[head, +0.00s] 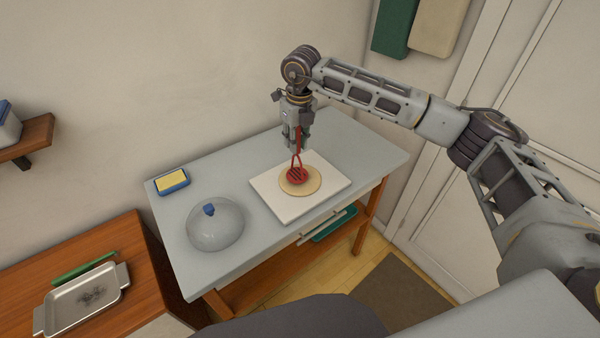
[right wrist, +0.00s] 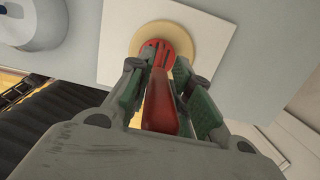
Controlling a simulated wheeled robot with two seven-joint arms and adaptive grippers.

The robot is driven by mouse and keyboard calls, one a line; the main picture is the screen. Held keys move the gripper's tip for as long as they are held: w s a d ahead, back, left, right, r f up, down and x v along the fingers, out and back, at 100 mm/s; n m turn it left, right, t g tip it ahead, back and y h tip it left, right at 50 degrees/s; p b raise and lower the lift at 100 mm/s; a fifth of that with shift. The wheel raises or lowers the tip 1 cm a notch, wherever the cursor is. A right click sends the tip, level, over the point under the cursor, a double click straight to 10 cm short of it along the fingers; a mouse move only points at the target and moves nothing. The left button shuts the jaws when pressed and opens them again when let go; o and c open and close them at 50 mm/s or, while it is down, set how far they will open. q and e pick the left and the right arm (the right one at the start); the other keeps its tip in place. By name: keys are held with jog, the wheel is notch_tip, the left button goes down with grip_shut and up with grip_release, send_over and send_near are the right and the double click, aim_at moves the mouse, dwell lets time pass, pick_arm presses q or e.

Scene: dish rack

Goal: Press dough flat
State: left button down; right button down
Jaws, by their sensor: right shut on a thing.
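A round, flat, tan piece of dough (head: 314,184) lies on a white board (head: 268,199) on the grey table. My right gripper (head: 297,140) points down above the board and is shut on the handle of a red masher (head: 297,174). The masher's slotted round head is over the dough and appears to rest on it; a small gap cannot be ruled out. In the right wrist view the red masher (right wrist: 160,100) stands between the fingers, its head inside the outline of the dough (right wrist: 190,37). The dough under the head is hidden. My left gripper is not in view.
A grey dome lid (head: 215,229) with a blue knob stands on the table left of the board. A yellow and blue sponge (head: 172,181) lies at the table's left back corner. A metal tray (head: 82,301) and a green utensil (head: 85,268) lie on the wooden cabinet at lower left.

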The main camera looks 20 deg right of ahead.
jog(key=shift+r+p, duration=1.25)
jog(key=shift+r, duration=1.8)
jog(key=shift+d, duration=0.1)
